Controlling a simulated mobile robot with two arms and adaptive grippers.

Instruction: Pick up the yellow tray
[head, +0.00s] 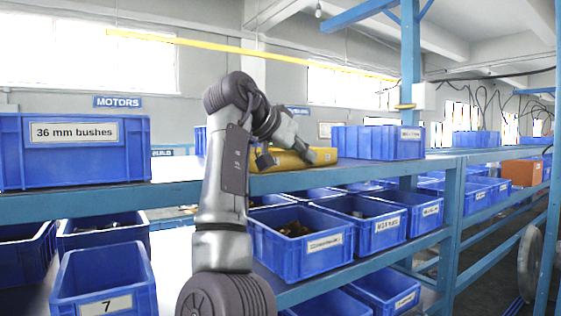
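The yellow tray (326,157) sits on the upper blue shelf, near the middle of the head view. My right arm reaches up in front of it and hides part of it. My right gripper (286,158) is at the tray, with its fingers spread apart and yellow showing between them. I cannot tell whether the fingers touch the tray. My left gripper is not in view.
A blue bin labelled "36 mm bushes" (75,160) stands on the shelf at left. Another blue bin (378,142) stands just right of the tray. Several blue bins fill the lower shelf. A blue upright post (410,60) rises behind the right-hand bin.

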